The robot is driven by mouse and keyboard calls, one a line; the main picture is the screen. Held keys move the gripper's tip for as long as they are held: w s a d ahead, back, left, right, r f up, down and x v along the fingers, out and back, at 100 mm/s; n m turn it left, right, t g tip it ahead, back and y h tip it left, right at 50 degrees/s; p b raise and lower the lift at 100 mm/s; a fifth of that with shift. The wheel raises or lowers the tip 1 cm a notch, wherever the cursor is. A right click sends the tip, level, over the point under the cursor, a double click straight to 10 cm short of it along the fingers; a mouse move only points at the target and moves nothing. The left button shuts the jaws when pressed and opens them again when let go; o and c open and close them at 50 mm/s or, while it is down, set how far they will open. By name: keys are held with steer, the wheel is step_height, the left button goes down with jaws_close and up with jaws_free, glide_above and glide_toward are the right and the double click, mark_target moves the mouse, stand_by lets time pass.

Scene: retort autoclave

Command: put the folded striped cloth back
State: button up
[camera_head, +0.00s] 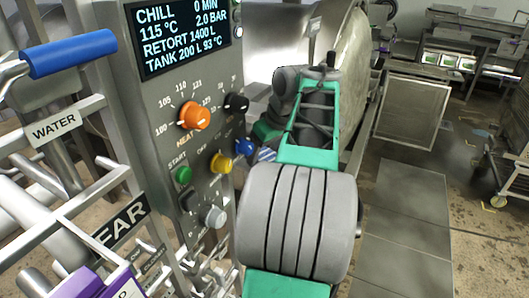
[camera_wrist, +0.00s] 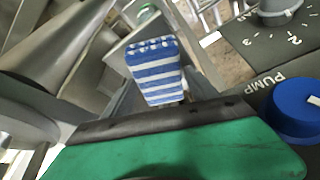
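The folded cloth (camera_wrist: 155,75), striped blue and white, shows in the upper middle of the wrist view, just beyond the dark edge of my gripper (camera_wrist: 172,118). A small striped patch of the cloth (camera_head: 266,154) also shows in the head view, between the control panel and my arm. My gripper's green body fills the bottom of the wrist view. Its fingertips are not clearly seen, and my arm hides most of it in the head view. I cannot tell whether the fingers touch or hold the cloth.
The control panel (camera_head: 150,122) with knobs and buttons is close on the left. The blue pump knob (camera_wrist: 298,110) is close to my gripper's right side. Pipes and a blue-handled lever (camera_head: 68,53) stand at far left. Open floor (camera_head: 410,215) lies to the right; a cart (camera_head: 508,165) stands beyond.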

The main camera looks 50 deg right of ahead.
steer(key=p+v, duration=0.4)
steer(key=v, duration=0.8)
